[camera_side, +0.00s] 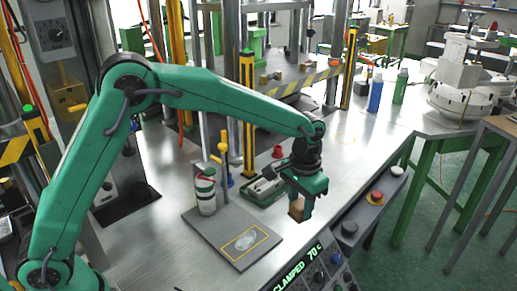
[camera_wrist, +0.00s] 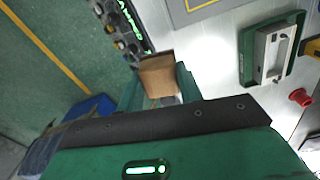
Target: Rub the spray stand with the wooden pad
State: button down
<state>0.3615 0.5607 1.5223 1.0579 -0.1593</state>
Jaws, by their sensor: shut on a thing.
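My gripper (camera_side: 303,203) is shut on the wooden pad (camera_side: 296,208), a small brown block. In the wrist view the wooden pad (camera_wrist: 157,77) sits between the green fingers of my gripper (camera_wrist: 160,93). The spray stand (camera_side: 213,224) is a flat grey plate with a yellow outlined rectangle and a pale, whitish patch inside it. The pad is to the right of the stand, apart from it, above the bench. A corner of the stand (camera_wrist: 203,4) with yellow lines shows at the top of the wrist view.
A white can with red and green bands (camera_side: 205,192) stands at the stand's back left. Behind the gripper is a green tray with a metal block (camera_side: 264,188), and a red knob (camera_side: 277,152). A control panel (camera_side: 325,267) and a red button (camera_side: 376,197) line the bench's front edge.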

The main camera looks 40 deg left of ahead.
jog(key=s+a+f, duration=0.1)
jog(key=s+a, duration=0.9)
jog(key=s, duration=0.3)
jog(key=shift+s+f, duration=0.35)
jog(key=shift+f, duration=0.05)
jog(key=shift+a, duration=0.1)
